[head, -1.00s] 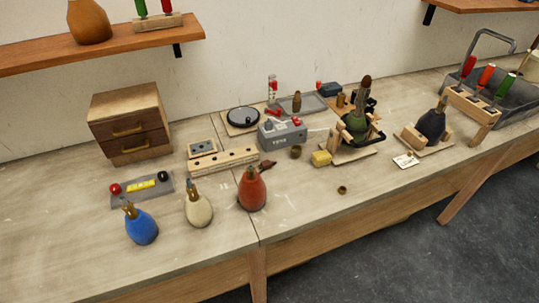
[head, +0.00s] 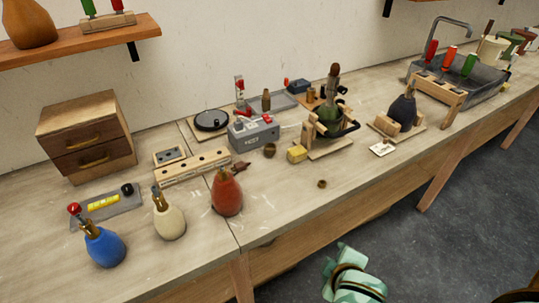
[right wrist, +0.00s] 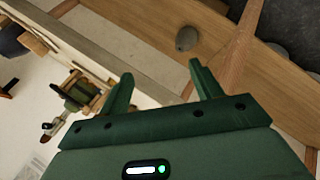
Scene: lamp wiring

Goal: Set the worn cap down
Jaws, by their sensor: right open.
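My right gripper (right wrist: 161,70) is open in the right wrist view, its two green fingers apart with nothing clasped between them. A small grey-brown oval piece (right wrist: 186,38) shows beyond the fingertips, in front of the wooden bench apron; I cannot tell whether it is the worn cap or how far off it is. In the head view a small brass-brown ring-like piece (head: 321,184) lies near the bench's front edge, and a similar one (head: 269,150) sits beside the grey box. I cannot tell which is worn. My left gripper is not in view.
The bench (head: 290,208) has free room along its front edge. Blue (head: 104,247), cream (head: 169,223) and red (head: 227,194) lamp bodies stand at left.

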